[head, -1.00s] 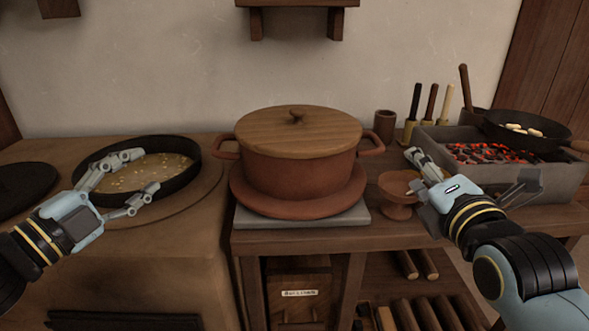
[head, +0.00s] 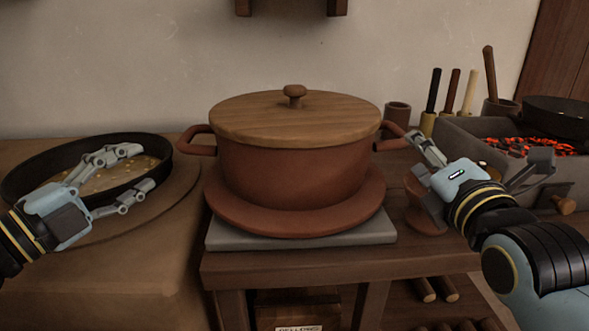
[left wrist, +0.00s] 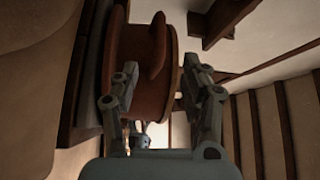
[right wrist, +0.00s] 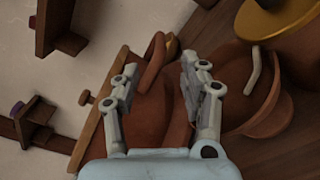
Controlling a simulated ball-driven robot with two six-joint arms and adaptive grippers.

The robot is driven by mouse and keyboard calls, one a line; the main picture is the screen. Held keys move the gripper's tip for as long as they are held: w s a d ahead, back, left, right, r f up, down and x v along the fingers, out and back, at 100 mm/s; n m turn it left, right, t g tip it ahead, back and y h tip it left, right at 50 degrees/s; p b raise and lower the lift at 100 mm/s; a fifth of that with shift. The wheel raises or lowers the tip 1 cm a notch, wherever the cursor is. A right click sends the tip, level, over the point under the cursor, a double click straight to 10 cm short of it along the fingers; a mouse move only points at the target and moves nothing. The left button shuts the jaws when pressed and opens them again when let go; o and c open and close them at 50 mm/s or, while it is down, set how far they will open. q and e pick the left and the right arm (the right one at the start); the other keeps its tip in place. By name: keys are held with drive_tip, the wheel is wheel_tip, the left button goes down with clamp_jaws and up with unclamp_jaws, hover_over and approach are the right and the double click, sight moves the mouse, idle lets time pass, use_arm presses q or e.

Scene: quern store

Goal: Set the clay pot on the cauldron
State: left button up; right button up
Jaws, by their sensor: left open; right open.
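The clay pot (head: 290,172) is reddish brown with two side handles and a wooden knobbed lid. It stands upright on a round clay saucer (head: 225,213) over a grey slab. The cauldron appears to be the wide black vessel (head: 28,197) at left, with yellowish, speckled contents. My left gripper (head: 143,168) is open and empty in front of the cauldron, left of the pot. My right gripper (head: 422,152) is open beside the pot's right handle (head: 390,139). In the right wrist view, that handle (right wrist: 152,62) shows just beyond the fingers; contact is unclear.
A small clay footed bowl (head: 425,217) is partly hidden behind my right gripper. A brazier of glowing coals (head: 530,147) with a black pan (head: 558,117) stands at right. A clay cup (head: 397,113) and several upright handles are behind. A wall shelf (head: 290,5) hangs above.

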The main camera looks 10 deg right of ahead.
sight(186, 142)
use_arm(q)
drive_tip(key=shift+w, duration=0.1)
drive_tip(key=x, duration=1)
drive_tip(key=shift+w+d, duration=0.2)
drive_tip(key=shift+w, duration=0.05)
use_arm(e)
drive_tip(key=w, duration=1)
drive_tip(key=shift+w+d, duration=0.35)
drive_tip(key=shift+w, duration=0.05)
use_arm(q)
drive_tip(key=shift+c, duration=0.3)
use_arm(e)
drive_tip(key=shift+c, duration=0.4)
use_arm(q)
clamp_jaws()
use_arm(e)
clamp_jaws()
use_arm(q)
drive_tip(key=shift+f, duration=0.15)
use_arm(e)
drive_tip(key=shift+f, duration=0.1)
